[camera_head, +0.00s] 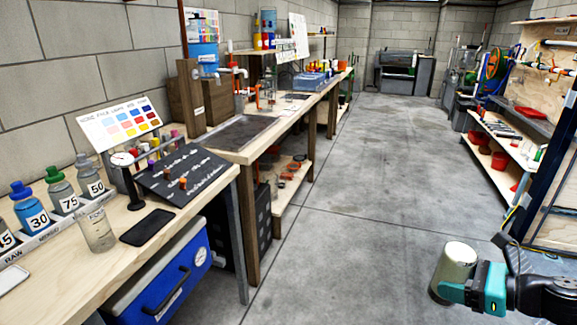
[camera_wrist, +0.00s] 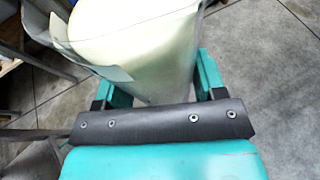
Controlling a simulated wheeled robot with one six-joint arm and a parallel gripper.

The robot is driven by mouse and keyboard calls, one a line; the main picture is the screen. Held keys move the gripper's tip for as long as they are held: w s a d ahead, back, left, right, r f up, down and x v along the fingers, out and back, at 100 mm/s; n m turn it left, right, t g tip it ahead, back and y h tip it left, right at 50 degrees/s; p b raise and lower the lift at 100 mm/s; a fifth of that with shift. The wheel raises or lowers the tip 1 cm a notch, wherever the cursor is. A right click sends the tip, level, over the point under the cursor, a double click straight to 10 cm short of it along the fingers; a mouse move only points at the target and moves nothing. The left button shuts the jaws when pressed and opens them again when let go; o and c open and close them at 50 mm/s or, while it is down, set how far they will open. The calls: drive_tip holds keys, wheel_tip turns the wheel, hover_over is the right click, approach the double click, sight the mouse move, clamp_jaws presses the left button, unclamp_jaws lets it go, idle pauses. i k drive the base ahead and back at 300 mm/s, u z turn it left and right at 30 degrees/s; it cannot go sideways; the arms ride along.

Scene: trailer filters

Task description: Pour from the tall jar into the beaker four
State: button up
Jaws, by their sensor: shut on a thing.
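The tall jar (camera_head: 457,266) is a clear cylinder with pale cream contents, at the lower right of the head view, leaning a little to the right in the picture. My gripper (camera_head: 455,291) is shut around its lower part. In the wrist view the jar (camera_wrist: 135,40) stands between the two teal fingers of my gripper (camera_wrist: 155,92). Beaker four (camera_head: 97,230) is a clear glass vessel marked "FOUR" on the wooden bench at the left. My gripper and the jar are far from it, across the floor. Whether beaker four holds anything is hard to tell.
Numbered bottles (camera_head: 60,190) stand in a rack behind beaker four. A black phone-like slab (camera_head: 147,227) and a dark sloped board (camera_head: 185,175) lie to its right. A blue cooler (camera_head: 165,275) sits under the bench (camera_head: 75,275). The concrete floor (camera_head: 370,180) is clear in the middle.

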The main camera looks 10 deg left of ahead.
sight(91, 215)
drive_tip(key=u, duration=0.45)
drive_tip(key=i, duration=0.5)
drive_tip(key=u, duration=0.5)
